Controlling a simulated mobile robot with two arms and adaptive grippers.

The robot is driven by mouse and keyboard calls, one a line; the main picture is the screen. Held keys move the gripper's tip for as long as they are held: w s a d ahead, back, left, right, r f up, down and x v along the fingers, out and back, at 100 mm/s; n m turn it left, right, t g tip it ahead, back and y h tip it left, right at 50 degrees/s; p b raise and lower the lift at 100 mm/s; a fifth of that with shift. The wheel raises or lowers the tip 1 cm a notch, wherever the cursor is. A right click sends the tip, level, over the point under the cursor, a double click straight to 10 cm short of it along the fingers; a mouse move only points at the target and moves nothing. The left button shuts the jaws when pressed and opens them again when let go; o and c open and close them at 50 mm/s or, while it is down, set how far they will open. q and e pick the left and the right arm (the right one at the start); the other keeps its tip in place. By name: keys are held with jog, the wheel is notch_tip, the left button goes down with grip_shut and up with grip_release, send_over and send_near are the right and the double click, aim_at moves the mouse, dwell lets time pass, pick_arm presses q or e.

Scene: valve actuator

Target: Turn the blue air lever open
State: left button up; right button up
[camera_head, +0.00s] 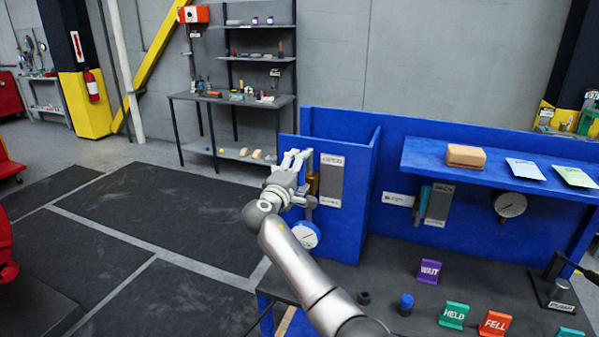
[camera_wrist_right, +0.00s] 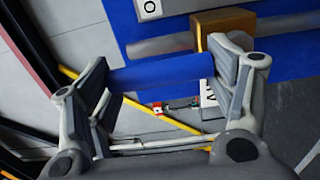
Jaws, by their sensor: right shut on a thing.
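My right gripper (camera_head: 293,165) is at the left blue panel, beside a brass-coloured valve body (camera_head: 312,184) and a grey label plate (camera_head: 329,181). In the right wrist view, my right gripper (camera_wrist_right: 165,68) has its two fingers well apart, closed on the ends of the blue lever (camera_wrist_right: 160,71). The lever spans the space between the finger pads. The yellow-brass valve block (camera_wrist_right: 222,22) and a grey pipe (camera_wrist_right: 160,45) lie just beyond it. In the head view the gripper hides the lever. My left gripper is not in view.
A round gauge (camera_head: 305,235) sits low on the blue panel (camera_head: 350,235). A second valve with a teal handle (camera_head: 421,203) is further right. The dark bench (camera_head: 400,265) carries several coloured signs and a blue knob (camera_head: 406,303). Open floor lies left.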

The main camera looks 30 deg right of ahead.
jog(key=o, duration=1.4)
jog(key=shift+o, duration=0.2)
jog(key=v, duration=1.2)
